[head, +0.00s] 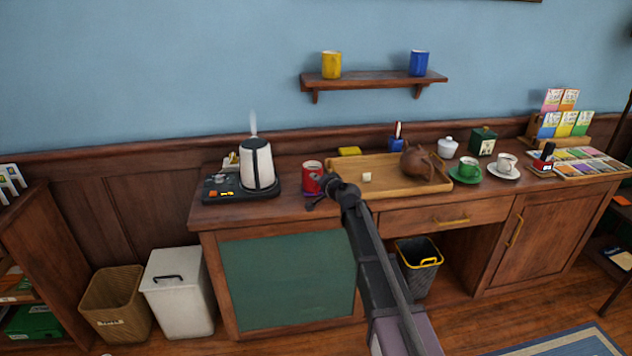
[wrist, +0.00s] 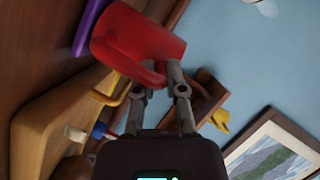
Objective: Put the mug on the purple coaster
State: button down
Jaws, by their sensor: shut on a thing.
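The red mug (head: 312,175) is upright at the left part of the wooden counter, just right of the kettle base. The purple coaster (head: 312,194) shows as a thin strip under the mug's lower edge. In the wrist view the mug (wrist: 135,42) has its base side toward the purple coaster (wrist: 88,27); I cannot tell whether they touch. My gripper (head: 323,187) reaches the mug from its right front. In the wrist view my gripper's fingers (wrist: 163,78) are shut on the mug at its handle side. They partly hide the handle.
A steaming white kettle (head: 258,164) on a dark base stands close left of the mug. A wooden tray (head: 401,190) with a brown teapot (head: 416,162) and a small pale cube (head: 367,177) lies to the right. A yellow block (head: 349,151) is behind. Green and white cups stand farther right.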

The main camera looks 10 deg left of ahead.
jog(key=shift+f, duration=0.15)
jog(key=c, duration=0.7)
grip_release()
jog(key=shift+s+d+r, duration=0.1)
jog(key=shift+s+r, duration=0.1)
jog(key=shift+r, duration=0.05)
jog(key=p+v, duration=0.2)
jog(key=v, duration=0.9)
jog(key=shift+s+d+p, duration=0.2)
jog(key=shift+s+p, duration=0.05)
jog(key=shift+p, duration=0.05)
